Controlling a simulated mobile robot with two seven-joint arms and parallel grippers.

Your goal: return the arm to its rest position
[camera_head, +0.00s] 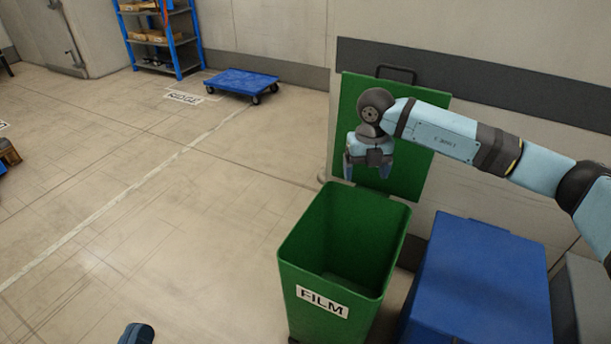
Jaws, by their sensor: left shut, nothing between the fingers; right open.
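My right arm reaches in from the right edge, stretched out to the left. My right gripper (367,174) hangs from its wrist, pointing down, with its two fingers apart and nothing between them. It is above the back part of an open green bin (315,275) labelled FILM, in front of the bin's raised green lid (408,180). No contact with the bin or lid can be made out.
A blue bin (480,280) with its lid down stands right of the green bin, below my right arm. The wall is close behind. A blue platform cart (242,82) and a blue shelf rack (160,38) stand far back. The floor at left is mostly clear.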

